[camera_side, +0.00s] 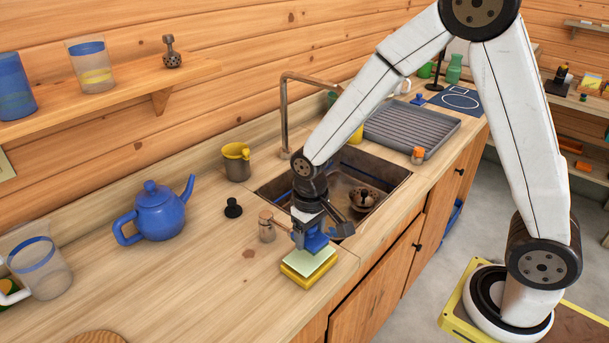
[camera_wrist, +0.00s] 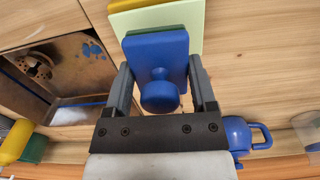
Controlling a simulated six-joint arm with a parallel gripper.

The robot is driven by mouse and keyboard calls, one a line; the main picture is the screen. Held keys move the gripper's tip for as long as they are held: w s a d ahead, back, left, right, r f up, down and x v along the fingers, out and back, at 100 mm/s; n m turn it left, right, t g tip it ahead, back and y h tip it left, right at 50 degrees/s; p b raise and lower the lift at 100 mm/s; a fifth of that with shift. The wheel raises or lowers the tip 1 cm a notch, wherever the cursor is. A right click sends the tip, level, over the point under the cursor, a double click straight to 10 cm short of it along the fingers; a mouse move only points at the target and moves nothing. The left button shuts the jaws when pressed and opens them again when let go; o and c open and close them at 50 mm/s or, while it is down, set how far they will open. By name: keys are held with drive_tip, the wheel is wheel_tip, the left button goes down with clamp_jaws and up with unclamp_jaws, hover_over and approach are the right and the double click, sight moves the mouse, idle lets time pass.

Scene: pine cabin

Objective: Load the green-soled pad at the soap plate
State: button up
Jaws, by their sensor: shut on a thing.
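My gripper (camera_side: 309,222) is shut on the blue pad (camera_side: 316,242), with a finger on each side of it in the wrist view. There the pad (camera_wrist: 158,46) shows a blue body, a round blue knob facing the camera and a thin dark green edge of its sole. The soap plate (camera_side: 308,264) is a yellow block with a pale green top near the counter's front edge. The pad is over or at the plate's back part; I cannot tell whether they touch. The pad covers part of the plate (camera_wrist: 185,17) in the wrist view.
A wooden-topped jar (camera_side: 267,227) stands close left of my gripper. The sink (camera_side: 345,180) with its tap lies behind. A blue teapot (camera_side: 160,211), a black stopper (camera_side: 233,208) and a yellow-rimmed jug (camera_side: 237,163) stand left. The front-left counter is mostly clear.

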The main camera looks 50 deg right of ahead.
sight(310, 249)
drive_tip(key=shift+f, duration=1.4)
drive_tip(key=shift+f, duration=1)
idle(1.4)
idle(0.5)
drive_tip(key=shift+r, duration=3.55)
drive_tip(key=shift+n, duration=0.3)
drive_tip(key=shift+w+d+f, duration=0.1)
drive_tip(key=shift+w+d, duration=0.35)
drive_tip(key=shift+d, duration=0.4)
drive_tip(key=shift+w+d, duration=0.45)
drive_tip(key=shift+d, duration=0.35)
drive_tip(key=shift+w+d+f, duration=0.1)
drive_tip(key=shift+w+d, duration=0.35)
drive_tip(key=shift+d, duration=0.4)
